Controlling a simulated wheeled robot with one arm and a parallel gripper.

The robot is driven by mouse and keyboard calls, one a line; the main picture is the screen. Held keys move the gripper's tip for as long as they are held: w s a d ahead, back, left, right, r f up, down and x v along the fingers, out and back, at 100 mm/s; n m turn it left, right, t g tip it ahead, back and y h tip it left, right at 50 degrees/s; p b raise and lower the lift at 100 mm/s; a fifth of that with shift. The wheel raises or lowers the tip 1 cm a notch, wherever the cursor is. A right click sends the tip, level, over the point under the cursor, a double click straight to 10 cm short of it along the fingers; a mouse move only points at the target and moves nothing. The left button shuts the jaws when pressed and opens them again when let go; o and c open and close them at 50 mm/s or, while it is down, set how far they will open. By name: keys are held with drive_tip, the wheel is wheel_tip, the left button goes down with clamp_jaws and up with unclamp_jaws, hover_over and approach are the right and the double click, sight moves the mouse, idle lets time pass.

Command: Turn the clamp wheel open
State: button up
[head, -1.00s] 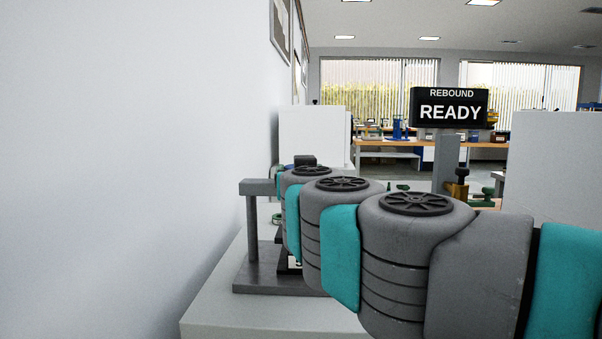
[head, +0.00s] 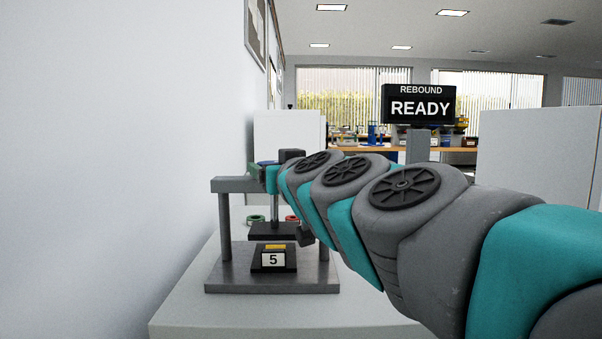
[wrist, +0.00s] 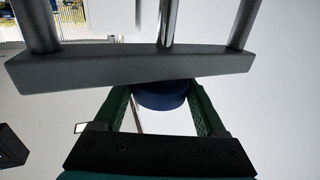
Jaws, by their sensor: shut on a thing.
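The clamp is a grey frame with two posts, a crossbar (head: 236,185), a central screw and a dark pressure plate (head: 272,230) above its base (head: 230,282). The clamp wheel is a dark blue round piece (wrist: 160,96) beside the crossbar in the wrist view. My gripper (wrist: 158,88) has its green fingers on either side of the wheel, shut on it. In the head view my gripper (head: 262,166) is at the top of the crossbar, and my arm hides part of it and the right side of the frame.
A dark block labelled 5 (head: 273,262) with a yellow top lies on the base under the plate. A green ring (head: 256,219) and a red ring (head: 291,218) lie behind. A sign (head: 419,104) reads REBOUND READY. A white wall (head: 110,150) stands close on the left.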

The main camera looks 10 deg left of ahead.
drive_tip(key=shift+f+n+g+y+b, duration=0.2)
drive_tip(key=shift+n+g+y+b, duration=1.05)
drive_tip(key=shift+b, duration=0.9)
drive_tip(key=shift+y+b, duration=0.35)
drive_tip(key=shift+b, duration=0.05)
drive_tip(key=shift+r+n+g+y+b, duration=0.1)
drive_tip(key=shift+n+g+y+b, duration=0.65)
drive_tip(key=shift+b, duration=0.5)
drive_tip(key=shift+r+g, duration=0.1)
drive_tip(key=shift+g, duration=0.2)
drive_tip(key=o, duration=1.3)
drive_tip(key=shift+a, duration=0.1)
drive_tip(key=shift+b+v, duration=0.5)
drive_tip(key=shift+v, duration=3.45)
